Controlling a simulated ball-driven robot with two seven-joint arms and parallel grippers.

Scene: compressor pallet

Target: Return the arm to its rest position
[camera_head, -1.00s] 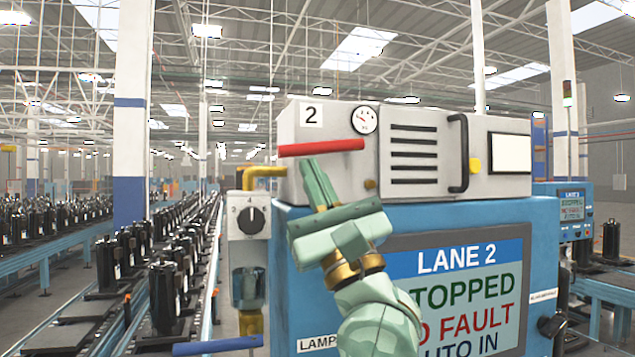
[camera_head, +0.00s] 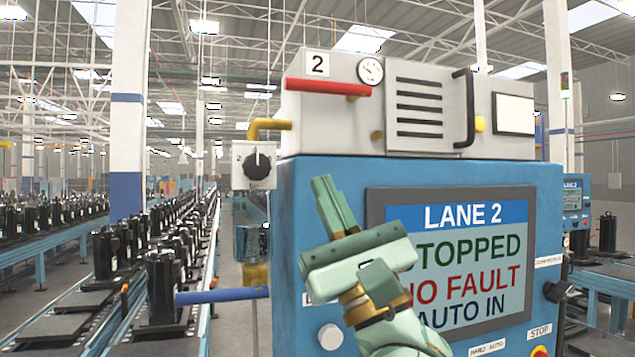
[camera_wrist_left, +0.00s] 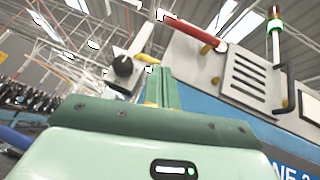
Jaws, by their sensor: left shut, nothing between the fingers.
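My left gripper (camera_head: 322,180) is shut and empty, in front of the blue lane 2 cabinet (camera_head: 325,220). Its fingers point up and slightly left, below the red lever (camera_head: 328,87) and apart from it. My forearm covers the lower left part of the screen (camera_head: 465,260). In the left wrist view the shut fingers (camera_wrist_left: 165,85) stand up in the middle, with the red lever (camera_wrist_left: 188,25) above them. My right gripper is in neither view.
A grey box (camera_head: 410,110) with a gauge and black handle sits on the cabinet. A selector knob (camera_head: 257,165), yellow pipe (camera_head: 268,128) and blue lever (camera_head: 222,295) are at its left. Conveyors with black compressors (camera_head: 160,290) run along the left.

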